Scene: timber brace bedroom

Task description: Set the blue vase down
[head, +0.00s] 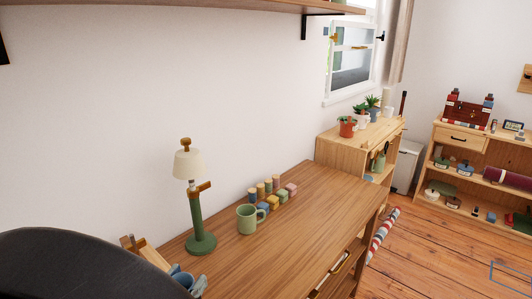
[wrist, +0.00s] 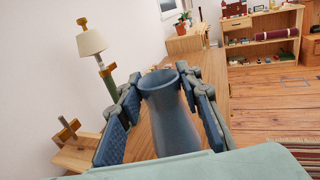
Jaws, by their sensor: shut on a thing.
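The blue vase (wrist: 172,118) is between the two fingers of my gripper (wrist: 161,80) in the wrist view. The fingers close on it from both sides, and its round open mouth faces up. Its lower part is cut off by my gripper's pale body. The wooden desk (head: 318,205) lies beyond and below it; I cannot tell whether the vase's base touches the desk. In the head view, only small blue parts show at the bottom edge, beside my dark arm, which hides most of this area.
On the desk stand a green lamp (head: 201,240), a green mug (head: 247,219), several coloured blocks (head: 272,200) and a wooden stand (wrist: 75,146) at the near left. The desk's right part is clear. A shelf (head: 200,8) hangs above.

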